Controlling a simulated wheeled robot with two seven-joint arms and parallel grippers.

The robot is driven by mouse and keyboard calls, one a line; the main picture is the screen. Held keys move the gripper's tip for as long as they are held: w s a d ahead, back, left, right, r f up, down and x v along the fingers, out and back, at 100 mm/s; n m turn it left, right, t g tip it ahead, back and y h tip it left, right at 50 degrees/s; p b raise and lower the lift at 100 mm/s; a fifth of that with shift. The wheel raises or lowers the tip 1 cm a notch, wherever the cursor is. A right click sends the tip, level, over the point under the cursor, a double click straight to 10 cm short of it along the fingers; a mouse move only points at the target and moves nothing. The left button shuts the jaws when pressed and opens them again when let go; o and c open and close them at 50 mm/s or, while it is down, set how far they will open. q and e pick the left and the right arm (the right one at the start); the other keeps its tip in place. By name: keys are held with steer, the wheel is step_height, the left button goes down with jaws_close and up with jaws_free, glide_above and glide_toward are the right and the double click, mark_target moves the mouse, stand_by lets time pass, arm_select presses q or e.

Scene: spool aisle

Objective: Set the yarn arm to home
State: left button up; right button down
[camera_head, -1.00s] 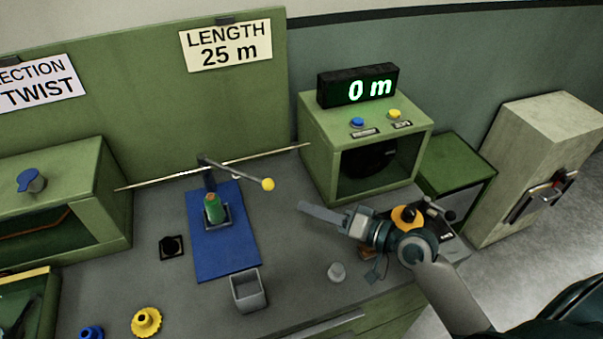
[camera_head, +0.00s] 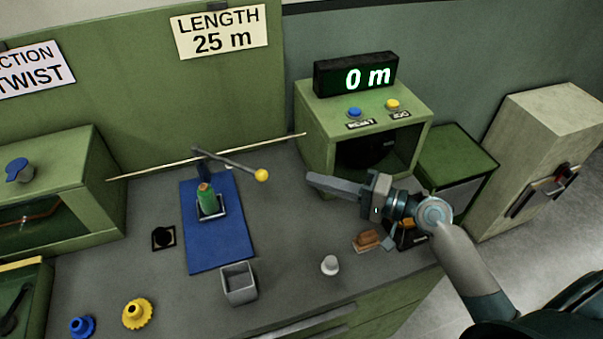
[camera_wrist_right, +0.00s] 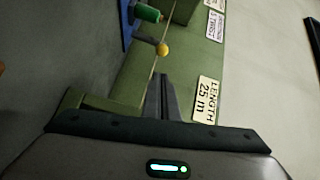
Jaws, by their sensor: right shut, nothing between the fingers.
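The yarn arm (camera_head: 228,163) is a dark bar ending in a yellow ball (camera_head: 261,175). It reaches out to the right above a green spool (camera_head: 206,197) on a blue board (camera_head: 219,237). In the right wrist view the yellow ball (camera_wrist_right: 163,49) shows just beyond the fingertips. My right gripper (camera_head: 309,181) is shut and empty, to the right of the ball and apart from it. It points left toward the ball, and in the right wrist view its fingers (camera_wrist_right: 163,82) lie together. My left gripper is not in view.
A green counter box with a "0 m" display (camera_head: 356,76) and blue and yellow buttons stands behind my right gripper. A grey cup (camera_head: 239,283), a white knob (camera_head: 330,265) and a brown block (camera_head: 367,240) stand in front. A thin rod (camera_head: 150,170) runs behind the arm.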

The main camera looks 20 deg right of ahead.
steer(key=p+x, duration=0.4)
steer(key=x, duration=0.5)
steer(key=shift+w+a, duration=0.2)
steer(key=shift+w, duration=0.05)
steer(key=shift+a, duration=0.1)
